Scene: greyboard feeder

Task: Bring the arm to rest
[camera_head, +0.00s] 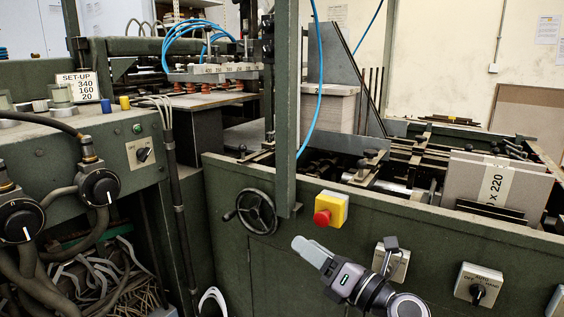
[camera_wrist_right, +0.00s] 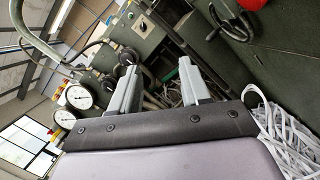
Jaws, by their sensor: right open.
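My right gripper (camera_head: 312,252) is in the lower middle of the head view, in front of the green machine panel (camera_head: 235,200) and below the red stop button. It points up and to the left. In the right wrist view my right gripper (camera_wrist_right: 160,85) shows two grey fingers standing apart with nothing between them. My left gripper is in neither view.
A red stop button on a yellow box (camera_head: 331,209), a handwheel (camera_head: 257,212) and rotary switches (camera_head: 478,285) stick out from the panel near my right gripper. Greyboard with a white label (camera_head: 495,182) stands at right.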

